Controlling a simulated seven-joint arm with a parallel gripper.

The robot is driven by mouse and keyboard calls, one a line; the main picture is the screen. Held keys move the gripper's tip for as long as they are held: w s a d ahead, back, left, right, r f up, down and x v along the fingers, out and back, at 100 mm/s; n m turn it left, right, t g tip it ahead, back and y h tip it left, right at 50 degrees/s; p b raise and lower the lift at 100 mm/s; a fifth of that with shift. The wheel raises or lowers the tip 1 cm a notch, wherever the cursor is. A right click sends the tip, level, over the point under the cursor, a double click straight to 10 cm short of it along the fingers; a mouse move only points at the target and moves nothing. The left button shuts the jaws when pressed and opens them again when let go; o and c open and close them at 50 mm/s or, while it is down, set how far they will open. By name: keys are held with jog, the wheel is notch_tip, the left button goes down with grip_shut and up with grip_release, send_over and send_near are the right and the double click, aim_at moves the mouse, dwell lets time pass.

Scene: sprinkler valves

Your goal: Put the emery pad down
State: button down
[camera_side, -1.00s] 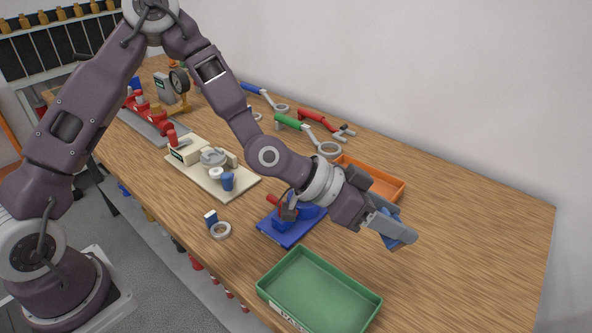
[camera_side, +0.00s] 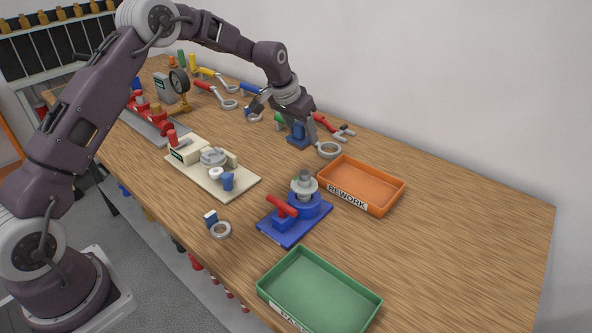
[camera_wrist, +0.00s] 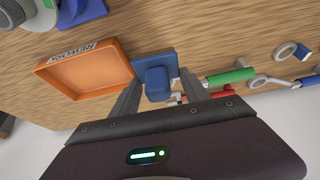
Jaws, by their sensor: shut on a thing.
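The emery pad is a blue block with a raised grip on a wider flat base. In the side view the emery pad (camera_side: 298,138) is at or just above the bench near the back wall; I cannot tell if it touches. In the wrist view the emery pad (camera_wrist: 158,66) is between my two fingers, its base beyond the fingertips. My gripper (camera_side: 296,124) points down and is shut on the pad's grip. It also shows in the wrist view (camera_wrist: 158,84). The fingers hide part of the pad.
A green-handled tool (camera_wrist: 230,77) and a red-handled tool (camera_side: 330,125) lie close beside the pad. The orange REWORK tray (camera_side: 335,186) is in front and to the right. A blue fixture (camera_side: 285,232) and a green tray (camera_side: 270,292) are nearer. The bench's right end is clear.

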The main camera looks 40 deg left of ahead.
jog(key=shift+a+r, duration=0.4)
jog(key=shift+a, duration=0.2)
notch_tip(320, 180, down, 10)
jog(key=shift+r, duration=0.15)
jog(key=c, duration=0.5)
grip_release()
jog(key=shift+s, duration=0.1)
